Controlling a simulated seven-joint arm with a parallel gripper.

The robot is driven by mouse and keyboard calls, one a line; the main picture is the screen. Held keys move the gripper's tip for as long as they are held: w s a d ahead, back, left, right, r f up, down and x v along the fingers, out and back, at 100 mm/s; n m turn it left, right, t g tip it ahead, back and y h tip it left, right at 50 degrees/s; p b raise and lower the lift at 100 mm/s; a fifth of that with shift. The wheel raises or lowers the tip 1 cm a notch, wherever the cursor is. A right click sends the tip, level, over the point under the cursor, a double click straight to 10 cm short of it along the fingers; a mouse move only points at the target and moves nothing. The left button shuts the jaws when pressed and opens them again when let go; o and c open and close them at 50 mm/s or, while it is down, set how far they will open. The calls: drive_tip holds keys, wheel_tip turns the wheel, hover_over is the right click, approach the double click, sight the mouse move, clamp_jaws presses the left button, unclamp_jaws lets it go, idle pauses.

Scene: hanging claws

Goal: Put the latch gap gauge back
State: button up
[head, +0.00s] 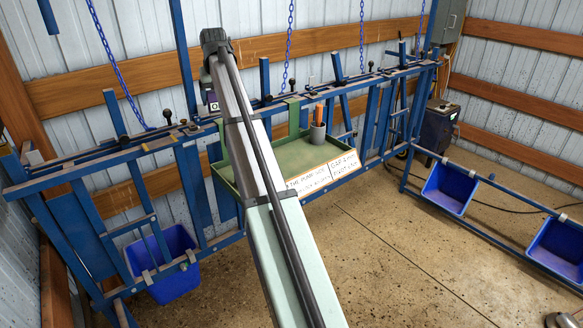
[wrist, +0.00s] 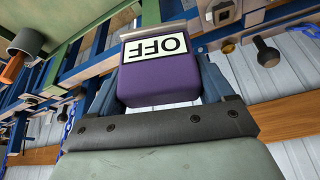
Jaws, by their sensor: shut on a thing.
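My gripper (wrist: 159,84) is shut on a purple block (wrist: 160,82) with a white label reading OFF, upside down in the wrist view. One dark blue finger lies on each side of it. I cannot tell for sure whether this block is the latch gap gauge. In the head view my arm hides most of the gripper. A small dark piece with a white label (head: 213,105) shows just left of my arm, at the blue rail. A green tray (head: 222,172) hangs on the blue frame behind my arm, with white written labels (head: 325,178) on its front.
A grey cup (head: 317,134) with orange-handled things stands in the tray. The blue frame (head: 165,140) carries several upright levers with black knobs. Blue chains (head: 289,45) hang above. Blue bins (head: 449,188) hang at the right and lower left. The floor in front is clear.

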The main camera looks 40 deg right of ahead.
drive_tip(key=s+d+f+m, duration=0.1)
drive_tip(key=s+d+f, duration=0.35)
drive_tip(key=d, duration=0.35)
drive_tip(key=s+d+f+m+h, duration=0.1)
drive_tip(key=s+d+f, duration=0.35)
drive_tip(key=d, duration=0.25)
drive_tip(key=s+d+f+m, duration=0.1)
drive_tip(key=s+d+f, duration=0.35)
drive_tip(key=d, duration=0.35)
drive_tip(key=shift+w+a+f+n+y, duration=0.1)
drive_tip(key=shift+a+f+n+y, duration=0.3)
drive_tip(key=shift+f+n, duration=1)
drive_tip(key=shift+w+a+f+n+y, duration=0.15)
drive_tip(key=shift+a+f+n+y, duration=0.4)
drive_tip(key=shift+f, duration=1.4)
drive_tip(key=shift+w+a+f+n+y, duration=0.15)
drive_tip(key=shift+a+f+n, duration=0.2)
drive_tip(key=shift+f+n, duration=1.1)
drive_tip(key=shift+f+m, duration=0.3)
drive_tip(key=shift+f, duration=0.05)
drive_tip(key=o, duration=1.1)
drive_tip(key=shift+c, duration=0.2)
drive_tip(key=v, duration=1.2)
drive_tip(key=shift+s, duration=0.2)
